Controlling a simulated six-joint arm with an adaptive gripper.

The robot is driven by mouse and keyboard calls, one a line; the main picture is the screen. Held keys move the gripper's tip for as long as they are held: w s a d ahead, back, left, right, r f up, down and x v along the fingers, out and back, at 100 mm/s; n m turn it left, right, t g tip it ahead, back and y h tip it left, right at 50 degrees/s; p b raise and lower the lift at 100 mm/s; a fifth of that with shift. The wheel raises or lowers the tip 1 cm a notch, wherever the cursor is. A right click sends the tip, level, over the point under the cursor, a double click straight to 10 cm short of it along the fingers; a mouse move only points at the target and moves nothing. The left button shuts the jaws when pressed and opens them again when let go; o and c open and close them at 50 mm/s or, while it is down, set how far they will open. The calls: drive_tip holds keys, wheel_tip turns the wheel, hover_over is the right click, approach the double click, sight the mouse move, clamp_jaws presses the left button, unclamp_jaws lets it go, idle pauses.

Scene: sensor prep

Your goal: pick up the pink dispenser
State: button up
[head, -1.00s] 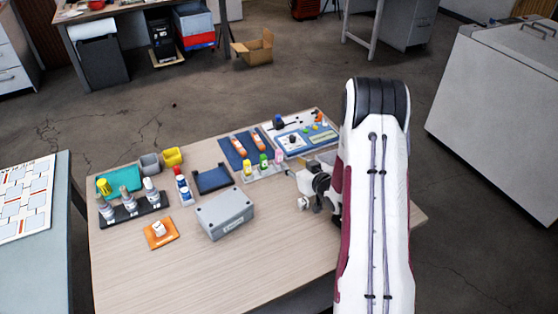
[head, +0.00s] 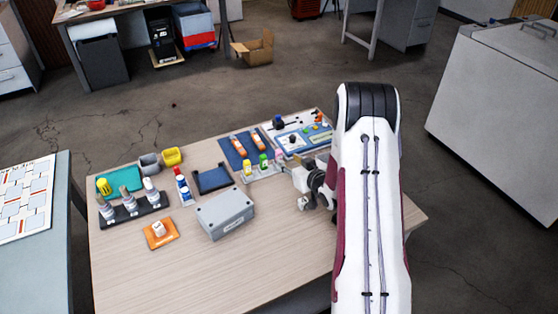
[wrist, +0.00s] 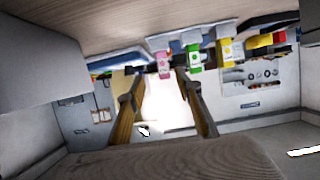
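The pink dispenser (head: 279,156) stands at the right end of a row with a green dispenser (head: 263,161) and a yellow dispenser (head: 247,169) in a clear rack (head: 259,174). In the head view it is small and close to my gripper (head: 291,170). In the wrist view the pink dispenser (wrist: 163,66) is ahead of my gripper (wrist: 158,82), whose two fingers are spread apart with nothing held between them. The green dispenser (wrist: 194,58) and yellow dispenser (wrist: 226,48) are to its right there. The gap between fingertips and dispenser is hard to judge.
A grey box (head: 226,213) is left of my gripper on the table (head: 284,238). A blue mat (head: 232,151) with orange-marked items and a panel with knobs (head: 310,138) are behind the rack. The table's front is clear.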

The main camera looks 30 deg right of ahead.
sight(280, 156)
drive_tip(key=shift+w+a+f, duration=0.15)
drive_tip(key=shift+w, duration=0.35)
drive_tip(key=shift+w+a+f, duration=0.1)
drive_tip(key=shift+w+f, duration=0.1)
drive_tip(key=shift+w, duration=0.35)
drive_tip(key=shift+w+a+f, duration=0.15)
drive_tip(key=shift+w, duration=0.35)
drive_tip(key=shift+x, duration=0.95)
clamp_jaws()
